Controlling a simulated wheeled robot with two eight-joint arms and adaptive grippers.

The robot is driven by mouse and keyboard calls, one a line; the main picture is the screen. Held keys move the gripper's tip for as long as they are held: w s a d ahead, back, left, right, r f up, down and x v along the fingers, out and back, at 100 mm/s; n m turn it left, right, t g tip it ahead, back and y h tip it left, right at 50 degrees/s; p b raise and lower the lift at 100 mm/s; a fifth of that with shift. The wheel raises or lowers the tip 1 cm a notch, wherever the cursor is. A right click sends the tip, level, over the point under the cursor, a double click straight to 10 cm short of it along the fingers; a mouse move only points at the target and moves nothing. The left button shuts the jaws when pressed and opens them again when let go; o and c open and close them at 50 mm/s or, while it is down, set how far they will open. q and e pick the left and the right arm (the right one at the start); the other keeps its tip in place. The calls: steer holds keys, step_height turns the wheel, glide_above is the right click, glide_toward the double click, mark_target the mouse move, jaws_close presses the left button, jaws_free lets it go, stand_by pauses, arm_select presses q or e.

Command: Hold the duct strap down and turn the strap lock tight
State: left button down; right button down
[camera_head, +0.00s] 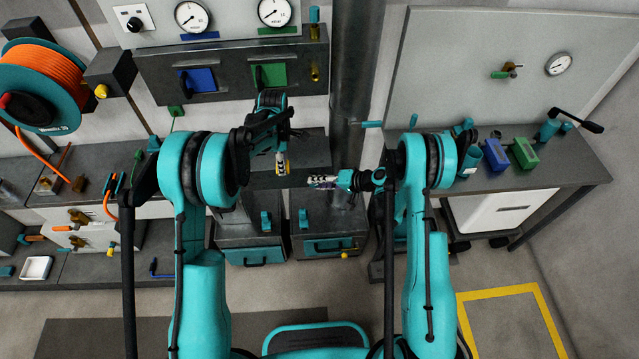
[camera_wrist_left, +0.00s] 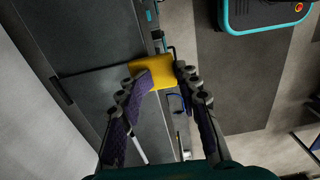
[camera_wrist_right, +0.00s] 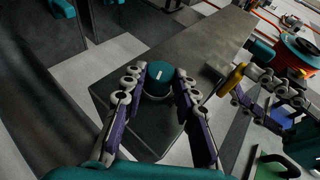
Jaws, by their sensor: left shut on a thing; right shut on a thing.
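The strap lock appears to be a round teal knob (camera_wrist_right: 158,78) with a white mark, near the end of a dark grey block. My right gripper (camera_wrist_right: 159,92) is shut around its sides; in the head view this gripper (camera_head: 318,181) points left. A yellow tab (camera_wrist_left: 152,72), apparently on the duct strap, lies between the fingers of my left gripper (camera_wrist_left: 154,88), which is shut on it. The tab shows also in the right wrist view (camera_wrist_right: 232,80). In the head view my left gripper (camera_head: 281,160) points down, just left of the right one. The rest of the strap cannot be made out.
A dark vertical duct (camera_head: 352,90) stands behind the grippers. A dark cabinet (camera_head: 240,70) with blue and green panels is at the back. Teal-handled bins (camera_head: 250,240) stand below. A bench (camera_head: 545,170) is at the right, an orange hose reel (camera_head: 45,80) at the left.

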steer(key=shift+a+r, duration=0.1)
steer(key=shift+a, duration=0.15)
steer(key=c, duration=1.2)
jaws_free()
steer(key=v, duration=1.2)
steer(key=shift+s+r, duration=0.1)
steer(key=shift+s, duration=0.15)
